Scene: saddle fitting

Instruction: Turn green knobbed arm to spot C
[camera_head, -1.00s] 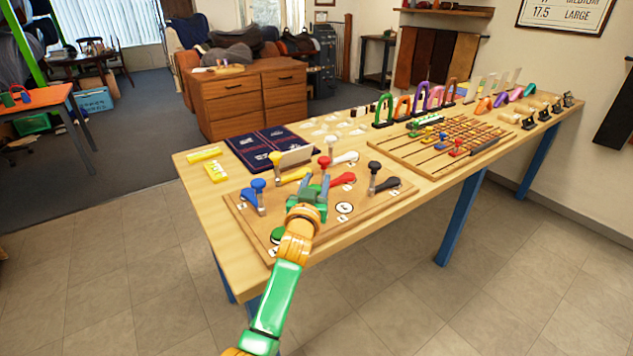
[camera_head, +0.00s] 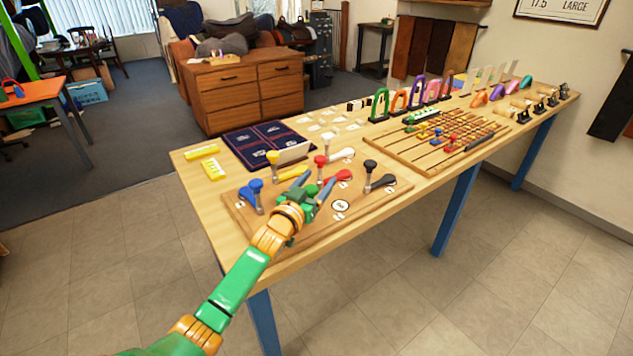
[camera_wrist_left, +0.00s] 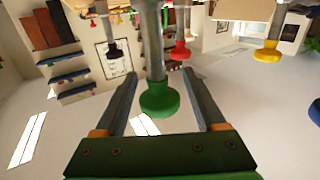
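A wooden board (camera_head: 362,208) with several coloured knobbed arms lies on the table's near left part. My left gripper (camera_head: 313,187) is over the board's near middle and hides most of the green arm in the head view. In the left wrist view, the green knob (camera_wrist_left: 159,99) on its grey post stands between the two fingers of my left gripper (camera_wrist_left: 160,78). A gap shows on each side, so the gripper is open around the knob without clear contact. I cannot read which spot is C. My right gripper is not in view.
Blue (camera_head: 256,186), yellow (camera_head: 273,157), red (camera_head: 320,161) and black (camera_head: 370,165) knobs stand close around the left gripper. A dark blue mat (camera_head: 262,140) lies behind the board. A slotted wooden board (camera_head: 385,153) is to the right.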

